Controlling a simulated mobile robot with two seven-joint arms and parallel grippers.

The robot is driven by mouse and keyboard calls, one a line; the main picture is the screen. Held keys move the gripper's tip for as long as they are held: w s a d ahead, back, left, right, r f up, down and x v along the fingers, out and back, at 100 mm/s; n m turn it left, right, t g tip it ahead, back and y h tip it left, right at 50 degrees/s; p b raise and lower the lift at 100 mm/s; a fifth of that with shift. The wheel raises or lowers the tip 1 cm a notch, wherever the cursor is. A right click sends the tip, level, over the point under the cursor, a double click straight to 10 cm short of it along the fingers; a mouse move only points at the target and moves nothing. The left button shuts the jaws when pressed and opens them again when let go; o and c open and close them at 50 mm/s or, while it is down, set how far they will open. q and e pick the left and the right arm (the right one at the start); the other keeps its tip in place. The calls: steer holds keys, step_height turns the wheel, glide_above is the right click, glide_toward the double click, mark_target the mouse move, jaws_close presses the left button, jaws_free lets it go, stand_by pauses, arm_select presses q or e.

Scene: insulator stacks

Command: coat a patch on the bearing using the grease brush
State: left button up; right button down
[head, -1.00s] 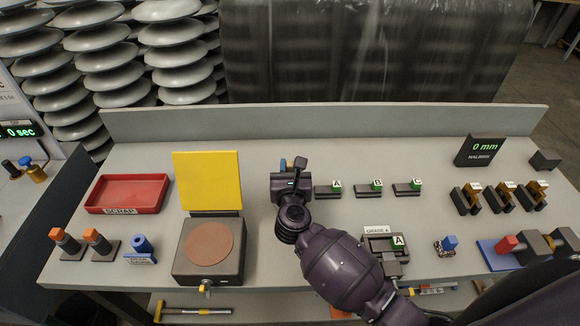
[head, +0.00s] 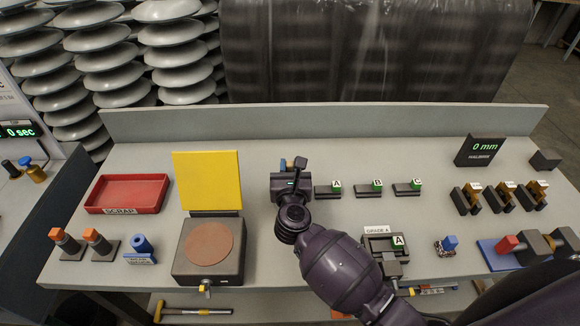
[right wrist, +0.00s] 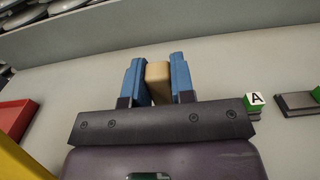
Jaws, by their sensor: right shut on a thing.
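My right gripper (head: 292,165) is over the middle of the bench, left of the row of lettered blocks. In the right wrist view its two blue fingers (right wrist: 159,80) are shut on a tan block-shaped piece (right wrist: 158,82), seen end-on between them. Most of that piece is hidden by the gripper, so I cannot tell whether it is the grease brush. I cannot pick out the bearing for sure. My left gripper is not in view.
A yellow panel (head: 207,181) stands behind a dark box with a brown disc (head: 208,243). A red scrap tray (head: 127,209) is at left. A blue-based fixture (head: 490,256) is at far right.

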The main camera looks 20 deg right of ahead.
steer(key=shift+f, duration=0.15)
steer(key=shift+r+p, duration=0.6)
steer(key=shift+r, duration=0.15)
steer(key=shift+r+p, duration=0.95)
steer(key=shift+r, duration=0.15)
step_height(320, 180, up, 3)
steer(key=p, duration=0.3)
steer(key=shift+r, duration=0.25)
